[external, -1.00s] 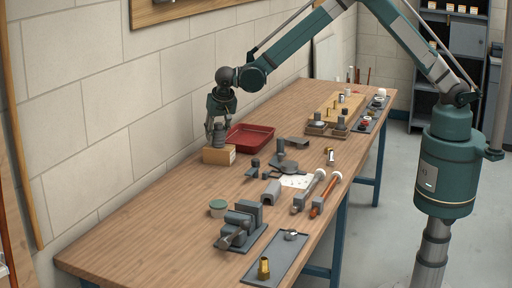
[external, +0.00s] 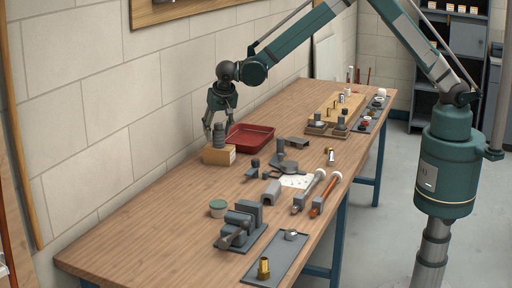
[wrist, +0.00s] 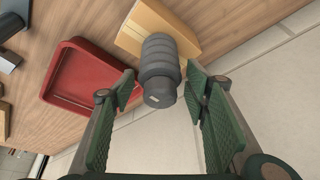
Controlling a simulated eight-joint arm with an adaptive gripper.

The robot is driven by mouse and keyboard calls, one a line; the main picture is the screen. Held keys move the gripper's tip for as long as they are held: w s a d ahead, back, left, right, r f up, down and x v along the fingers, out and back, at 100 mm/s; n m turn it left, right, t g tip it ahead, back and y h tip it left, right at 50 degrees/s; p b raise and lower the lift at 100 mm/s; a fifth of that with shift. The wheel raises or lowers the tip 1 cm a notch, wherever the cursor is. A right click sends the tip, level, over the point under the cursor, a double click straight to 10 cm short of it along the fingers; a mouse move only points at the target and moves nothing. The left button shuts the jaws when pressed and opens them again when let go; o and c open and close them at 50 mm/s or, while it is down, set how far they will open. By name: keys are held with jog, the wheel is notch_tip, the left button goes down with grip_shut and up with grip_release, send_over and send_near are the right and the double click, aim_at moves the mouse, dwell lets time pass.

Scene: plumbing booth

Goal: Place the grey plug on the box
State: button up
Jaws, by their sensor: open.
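The grey plug (external: 219,135) stands upright on top of the tan box (external: 217,156) by the wall. In the wrist view the grey plug (wrist: 160,70) shows its ribbed side and narrow end, with the box (wrist: 170,25) behind it. My gripper (external: 218,118) is open just above the plug. In the wrist view its green-padded fingers (wrist: 165,92) are spread on either side of the plug, with a gap on both sides.
A red tray (external: 250,138) lies right beside the box; it also shows in the wrist view (wrist: 85,75). Grey fittings, pipes and a vise (external: 240,225) lie nearer the front. The wall is close behind the box. The table's front left is clear.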

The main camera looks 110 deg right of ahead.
jog(key=v, duration=0.9)
jog(key=shift+r, duration=0.25)
jog(key=shift+a, duration=0.1)
jog(key=s+a+r+n+t+y, duration=0.15)
jog(key=s+a+r+n, duration=0.35)
jog(key=s+a+r, duration=0.6)
jog(key=s+a+r+n+t, duration=0.2)
jog(key=s+a+r+n, duration=0.2)
jog(key=s+a+r, duration=0.75)
jog(key=s+a+f+n+t+y, duration=0.1)
jog(key=s+a+f+n, duration=0.2)
jog(key=s+a, duration=0.6)
jog(key=s+a+f+n+t+y, duration=0.2)
jog(key=s+a+n, duration=0.4)
jog(key=s+a, duration=0.4)
jog(key=s+f, duration=0.1)
jog(key=s, duration=0.3)
jog(key=shift+s+a, duration=0.15)
jog(key=shift+a, duration=0.15)
